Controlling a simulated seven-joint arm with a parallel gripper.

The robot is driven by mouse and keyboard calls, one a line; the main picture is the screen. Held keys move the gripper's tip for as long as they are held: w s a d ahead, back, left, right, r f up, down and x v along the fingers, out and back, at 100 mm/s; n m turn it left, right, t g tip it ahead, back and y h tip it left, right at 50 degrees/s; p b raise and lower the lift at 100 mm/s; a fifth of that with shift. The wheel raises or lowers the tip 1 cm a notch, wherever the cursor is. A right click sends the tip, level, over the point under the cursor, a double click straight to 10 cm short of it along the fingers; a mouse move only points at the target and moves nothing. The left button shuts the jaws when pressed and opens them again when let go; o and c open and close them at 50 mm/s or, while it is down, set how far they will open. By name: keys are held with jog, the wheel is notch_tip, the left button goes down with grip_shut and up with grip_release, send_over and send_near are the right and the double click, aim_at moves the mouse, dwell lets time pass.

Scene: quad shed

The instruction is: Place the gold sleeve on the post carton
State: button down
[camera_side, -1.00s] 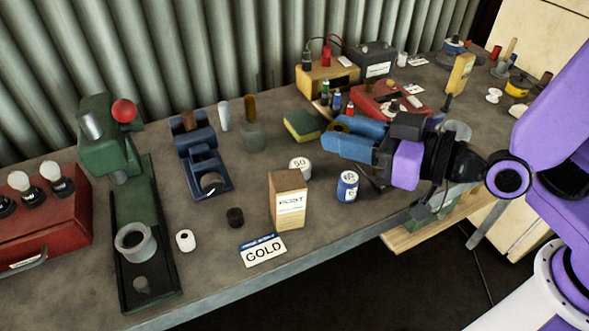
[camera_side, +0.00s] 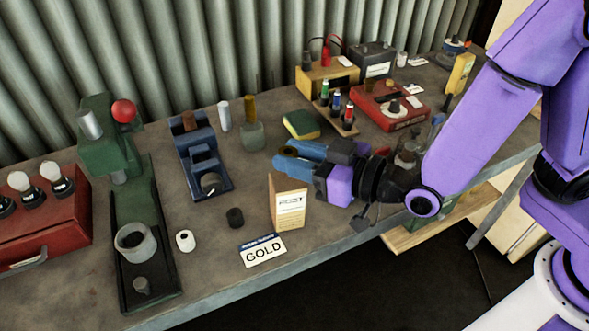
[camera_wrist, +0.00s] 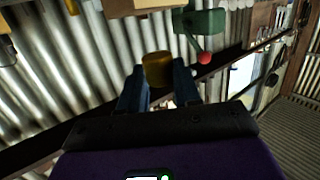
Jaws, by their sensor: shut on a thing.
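My gripper (camera_side: 300,158) is shut on the gold sleeve, a short gold-brown cylinder. The sleeve (camera_wrist: 157,68) shows between the two blue fingers in the wrist view; in the side view the fingers mostly hide it. The post carton (camera_side: 289,208) is a tan box with a white label, standing near the bench's front edge. In the side view my gripper appears just above and behind the carton, which hides part of its top. I cannot tell the exact gap. A tan box edge (camera_wrist: 145,6), likely the carton, shows at the top of the wrist view.
A GOLD card (camera_side: 263,250) lies in front of the carton. A black cap (camera_side: 235,217) and a white ring (camera_side: 185,241) lie to its left. A green press (camera_side: 135,200) stands farther left. A sponge (camera_side: 301,124) and a glass bottle (camera_side: 251,130) stand behind.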

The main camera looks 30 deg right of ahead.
aim_at(295, 183)
jog(key=shift+w+a+f, duration=0.15)
jog(key=shift+w+f, duration=0.05)
jog(key=shift+f, duration=1.55)
jog(key=shift+f, duration=0.2)
jog(key=c, duration=0.8)
grip_release()
jog(key=shift+r, duration=0.1)
jog(key=shift+r, duration=0.15)
jog(key=shift+v, duration=6.05)
jog(key=shift+f, duration=0.25)
